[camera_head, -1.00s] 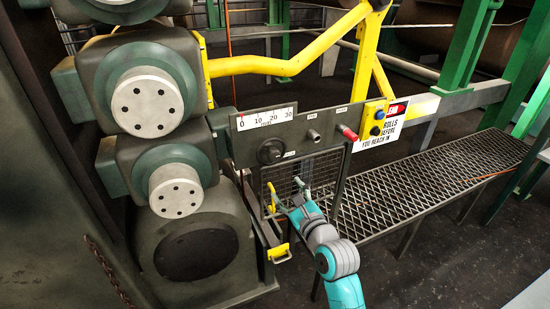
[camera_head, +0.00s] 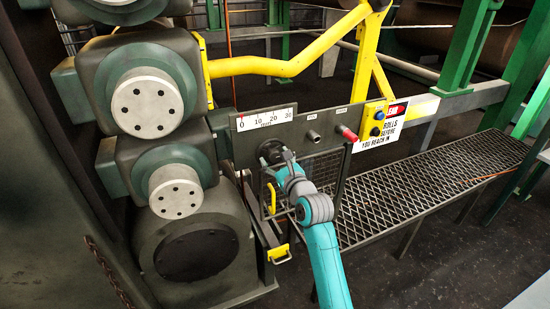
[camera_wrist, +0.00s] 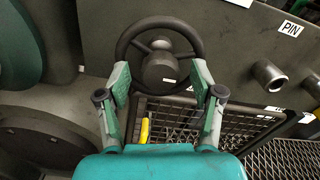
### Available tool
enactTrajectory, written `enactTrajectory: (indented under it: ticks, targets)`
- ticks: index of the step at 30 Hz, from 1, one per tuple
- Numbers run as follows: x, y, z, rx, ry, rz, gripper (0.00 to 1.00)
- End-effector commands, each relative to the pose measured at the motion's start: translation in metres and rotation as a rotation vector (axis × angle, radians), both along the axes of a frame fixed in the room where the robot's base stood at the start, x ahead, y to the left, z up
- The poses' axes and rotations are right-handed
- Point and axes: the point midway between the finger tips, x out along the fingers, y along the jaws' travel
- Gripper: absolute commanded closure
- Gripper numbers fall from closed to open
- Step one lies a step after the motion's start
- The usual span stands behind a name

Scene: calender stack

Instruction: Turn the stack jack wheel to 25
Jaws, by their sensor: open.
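The jack wheel (camera_wrist: 160,55) is a dark handwheel with a round hub on the grey panel. In the wrist view it stands upright just beyond my fingertips. My gripper (camera_wrist: 160,82) is open, with one finger at each side of the wheel's lower rim; I cannot tell whether they touch it. In the head view my gripper (camera_head: 277,160) covers the lower part of the wheel (camera_head: 270,151). The scale (camera_head: 265,118), marked 0 to 30, sits above the wheel, with a red pointer near 0.
Right of the wheel are a metal stub (camera_head: 313,136) and a red-ended knob (camera_head: 346,131). A mesh guard (camera_wrist: 185,118) and a yellow handle (camera_wrist: 144,130) lie below it. Large green-grey roll housings (camera_head: 140,90) stand at the left. A grating walkway (camera_head: 430,185) runs to the right.

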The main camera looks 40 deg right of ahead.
Motion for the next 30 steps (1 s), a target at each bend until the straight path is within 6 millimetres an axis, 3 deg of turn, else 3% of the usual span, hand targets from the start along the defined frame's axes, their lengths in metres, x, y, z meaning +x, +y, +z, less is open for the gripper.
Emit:
enactTrajectory:
  ticks: [12, 19, 30]
  targets:
    - [0.0069, -0.0021, -0.0003, -0.001, 0.001, 0.0, 0.36]
    - [0.0069, -0.002, -0.0002, -0.001, 0.0, 0.0, 0.94]
    - [0.0071, -0.0019, 0.0, -0.037, 0.011, 0.0, 0.94]
